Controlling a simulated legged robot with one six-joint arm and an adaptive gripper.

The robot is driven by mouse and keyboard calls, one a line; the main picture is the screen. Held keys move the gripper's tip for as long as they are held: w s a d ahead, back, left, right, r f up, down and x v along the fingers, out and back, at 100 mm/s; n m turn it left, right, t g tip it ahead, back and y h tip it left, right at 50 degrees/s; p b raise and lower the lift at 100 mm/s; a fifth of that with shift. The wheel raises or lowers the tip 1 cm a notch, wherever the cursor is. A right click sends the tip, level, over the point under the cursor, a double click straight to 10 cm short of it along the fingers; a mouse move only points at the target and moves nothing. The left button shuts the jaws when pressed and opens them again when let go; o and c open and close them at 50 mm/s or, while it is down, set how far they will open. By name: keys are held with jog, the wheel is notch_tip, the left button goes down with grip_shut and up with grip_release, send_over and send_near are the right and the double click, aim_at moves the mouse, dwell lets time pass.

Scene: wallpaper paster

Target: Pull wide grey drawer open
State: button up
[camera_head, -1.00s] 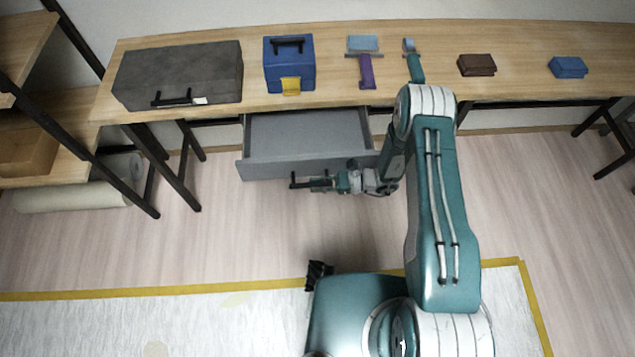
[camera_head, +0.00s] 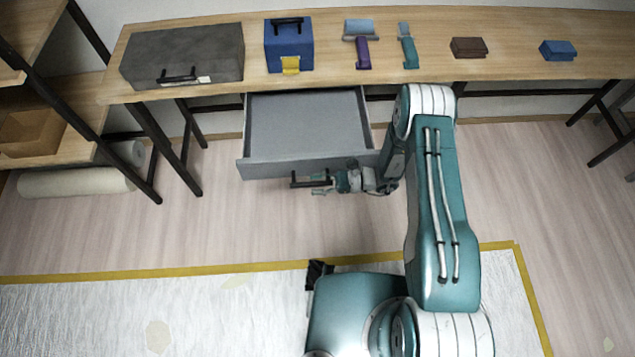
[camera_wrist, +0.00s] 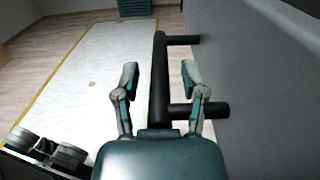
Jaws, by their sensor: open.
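The wide grey drawer (camera_head: 305,125) hangs under the wooden table and stands pulled well out, its inside bare and empty. Its black bar handle (camera_head: 309,182) is on the front face, and my gripper (camera_head: 322,182) is at it. In the wrist view, the drawer front (camera_wrist: 258,75) fills the right side. The black handle (camera_wrist: 159,75) runs between the two fingers of my gripper (camera_wrist: 165,85). The fingers are spread, one on each side of the bar, with gaps to it.
On the table (camera_head: 420,85) are a grey case (camera_head: 185,52), a blue box (camera_head: 288,45), hand tools and two small blocks. A shelf (camera_head: 50,130) stands at left. The floor before the drawer is clear, with a white sheet (camera_head: 150,310) nearer.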

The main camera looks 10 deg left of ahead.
jog(key=v, duration=1.2)
jog(key=shift+d+f, duration=0.1)
jog(key=shift+f, duration=0.05)
dwell(0.4)
